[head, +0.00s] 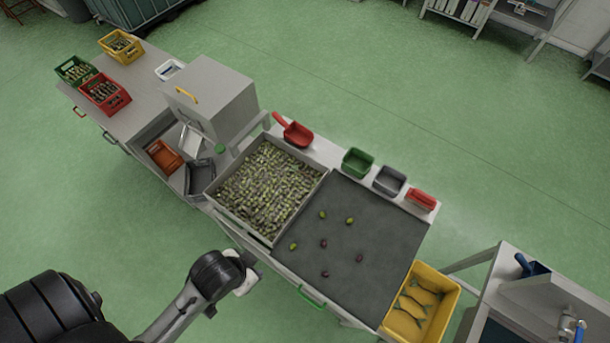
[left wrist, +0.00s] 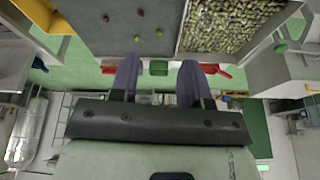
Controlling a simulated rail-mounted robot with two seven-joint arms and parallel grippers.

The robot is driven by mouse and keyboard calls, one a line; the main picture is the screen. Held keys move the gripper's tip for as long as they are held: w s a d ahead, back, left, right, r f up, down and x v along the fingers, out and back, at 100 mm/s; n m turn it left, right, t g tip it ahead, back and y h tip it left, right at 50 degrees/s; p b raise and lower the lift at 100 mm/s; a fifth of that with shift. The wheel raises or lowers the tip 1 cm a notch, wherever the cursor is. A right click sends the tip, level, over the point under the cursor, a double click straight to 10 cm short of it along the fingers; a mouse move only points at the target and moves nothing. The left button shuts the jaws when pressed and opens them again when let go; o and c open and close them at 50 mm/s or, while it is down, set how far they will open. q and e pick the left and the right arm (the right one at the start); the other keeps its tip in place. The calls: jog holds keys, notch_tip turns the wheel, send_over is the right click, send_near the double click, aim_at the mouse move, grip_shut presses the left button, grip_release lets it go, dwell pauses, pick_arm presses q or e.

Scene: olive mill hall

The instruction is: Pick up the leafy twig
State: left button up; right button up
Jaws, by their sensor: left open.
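Several slender dark-green shapes that look like leafy twigs (head: 418,298) lie in the yellow crate (head: 455,303) at the lower right of the head view. They are too small to tell apart in detail. A corner of the yellow crate also shows at the top left of the left wrist view (left wrist: 42,14). My left gripper (head: 248,273) is near the front edge of the sorting table, left of the crate and well apart from it. In the left wrist view its two fingers (left wrist: 158,80) stand apart with nothing between them. My right gripper is not in view.
A tray of olives (head: 218,207) and a dark mat (head: 385,225) with several loose olives cover the table. A red scoop (head: 296,133), green bin (head: 357,163), grey bin (head: 389,180) and red item (head: 421,199) line the back edge. A metal box (head: 210,95) stands left.

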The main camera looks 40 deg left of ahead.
pick_arm(q)
jog(key=shift+a, duration=0.2)
jog(key=shift+o, duration=0.3)
jog(key=o, duration=0.3)
